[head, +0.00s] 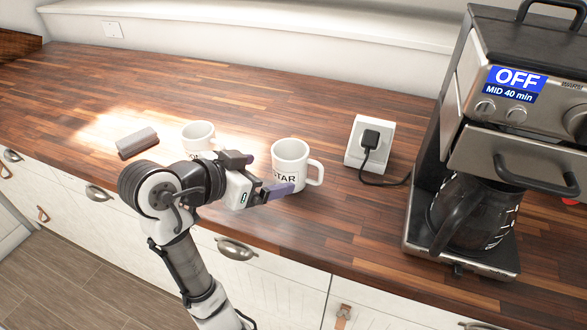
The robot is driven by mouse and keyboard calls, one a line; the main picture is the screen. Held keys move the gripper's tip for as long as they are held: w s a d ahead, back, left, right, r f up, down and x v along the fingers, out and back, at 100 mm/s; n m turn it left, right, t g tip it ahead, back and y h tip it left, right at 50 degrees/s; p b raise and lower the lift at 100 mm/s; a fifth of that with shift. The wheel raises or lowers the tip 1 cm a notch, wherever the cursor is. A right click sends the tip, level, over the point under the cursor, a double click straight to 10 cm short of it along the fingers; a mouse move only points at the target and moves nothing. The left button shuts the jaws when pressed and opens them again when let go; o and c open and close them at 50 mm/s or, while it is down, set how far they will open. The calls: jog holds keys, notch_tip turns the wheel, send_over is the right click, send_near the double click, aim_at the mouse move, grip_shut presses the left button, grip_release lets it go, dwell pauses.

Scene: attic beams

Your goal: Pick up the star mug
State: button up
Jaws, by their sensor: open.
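The star mug (291,158) is white with dark lettering, of which "TAR" shows. It stands upright on the wooden counter, its handle to the right. My gripper (270,186) is open at the mug's front left side, and its fingers cover part of the mug's lower front. I cannot tell whether a finger touches the mug. Nothing is seen held in the gripper.
A second white mug (198,135) stands to the left, partly behind my arm. A grey block (137,143) lies further left. A white outlet box (354,151) with a plug and cord stands right of the star mug. A coffee machine (463,130) fills the right side. The counter (300,105) behind the mugs is clear.

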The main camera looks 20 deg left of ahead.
aim_at(277, 170)
jog(key=shift+a+p+x, duration=0.2)
jog(key=shift+p+x, duration=0.15)
jog(key=shift+x, duration=1.65)
jog(key=shift+a+p+x, duration=0.15)
jog(key=shift+p+x, duration=0.2)
jog(key=shift+x, duration=1.6)
jog(key=shift+w, duration=0.15)
jog(key=c, duration=1.3)
jog(key=shift+o, duration=0.2)
